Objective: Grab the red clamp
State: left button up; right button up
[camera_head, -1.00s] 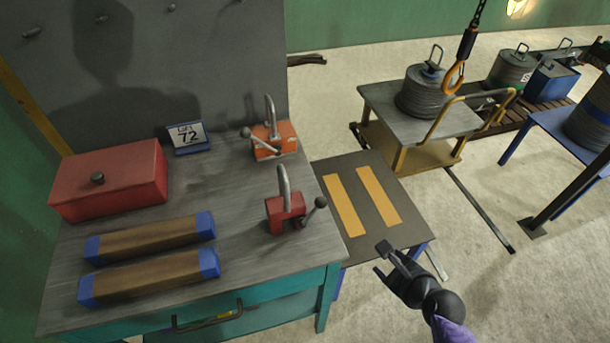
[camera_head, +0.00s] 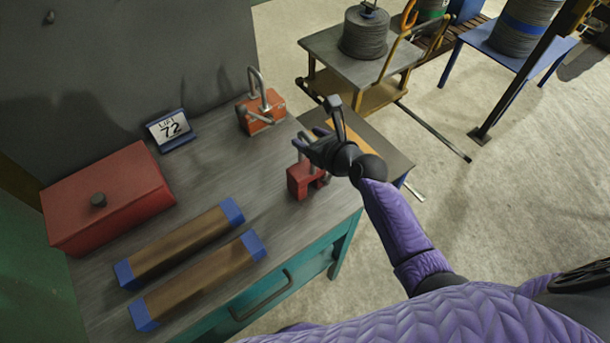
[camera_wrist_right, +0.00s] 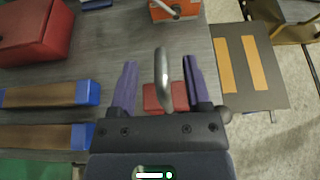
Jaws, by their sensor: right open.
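The red clamp (camera_head: 300,181) stands on the grey workbench near its right front corner. My right gripper (camera_head: 316,122) is above it in the head view and hides its upper part. In the right wrist view the clamp's red body (camera_wrist_right: 166,97) and its silver loop (camera_wrist_right: 163,75) lie between the two open fingers (camera_wrist_right: 157,85). The loop stands up between the fingers, and I see no finger touching it. An orange clamp (camera_head: 262,117) with a silver loop stands farther back on the same bench. My left gripper is not in view.
A low table with orange strips (camera_head: 388,149) stands to the right.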

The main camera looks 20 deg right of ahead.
jog(key=shift+x, duration=0.8)
jog(key=shift+s+d, duration=0.1)
jog(key=shift+c, duration=0.5)
grip_shut()
jog(key=shift+r, duration=0.15)
